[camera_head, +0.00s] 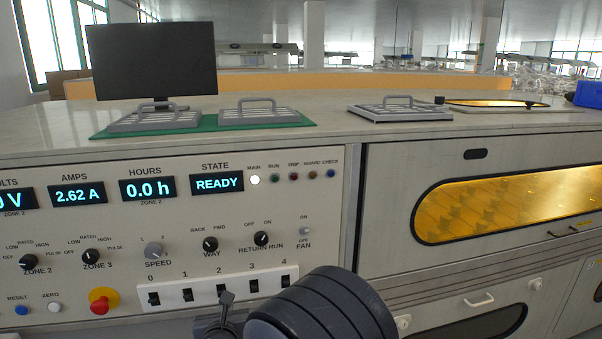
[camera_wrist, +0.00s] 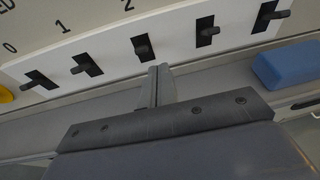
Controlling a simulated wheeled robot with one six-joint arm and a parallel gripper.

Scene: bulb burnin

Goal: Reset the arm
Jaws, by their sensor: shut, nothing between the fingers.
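My gripper (camera_wrist: 160,74) is shut and empty. In the wrist view its closed fingers point at the white switch strip, a little below the middle toggle, switch 2 (camera_wrist: 143,47); I cannot tell whether they touch it. In the head view my gripper (camera_head: 226,298) shows just below the strip (camera_head: 170,291), with my dark arm to its right. The strip carries several black toggles numbered 0 to 4, such as switch 0 (camera_head: 153,298) and switch 4 (camera_head: 285,281). The STATE display (camera_head: 217,184) reads READY, and the MAIN lamp (camera_head: 255,180) is lit white.
Knobs, including SPEED (camera_head: 153,250), and a red emergency button (camera_head: 103,300) protrude from the panel. A blue block (camera_wrist: 287,65) lies right of my fingers. An oven door with a glowing window (camera_head: 510,205) is at right. Trays (camera_head: 259,117) and a monitor (camera_head: 153,60) stand on top.

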